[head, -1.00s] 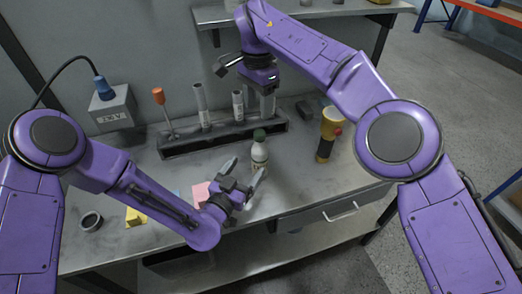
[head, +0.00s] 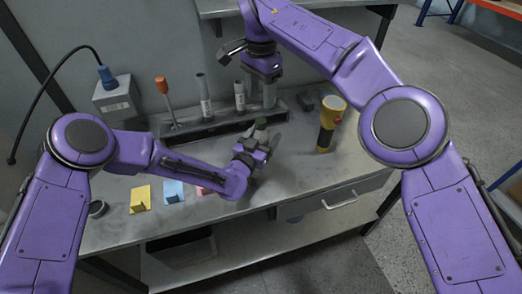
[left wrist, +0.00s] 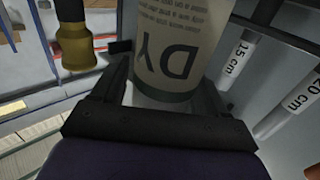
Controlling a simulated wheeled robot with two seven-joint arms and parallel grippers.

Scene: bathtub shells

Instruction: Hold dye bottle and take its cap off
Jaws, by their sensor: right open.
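The dye bottle, white with a green cap (head: 261,123), stands upright on the bench and is mostly hidden by my left gripper in the head view. My left gripper (head: 262,146) reaches it from the front. In the left wrist view the bottle's pale "DY" label (left wrist: 180,50) and dark lower band are between the two fingers; whether both fingers press on it is not clear. My right gripper (head: 266,92) is open, points down over the rack behind the bottle, and is apart from the cap; its fingers are hard to make out.
A rack (head: 195,130) with labelled tubes and an orange-handled tool (head: 163,90) stands behind. A yellow-and-black torch-like object (head: 329,122) stands to the right. Yellow (head: 140,198), blue (head: 173,190) and pink pads lie at the front left.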

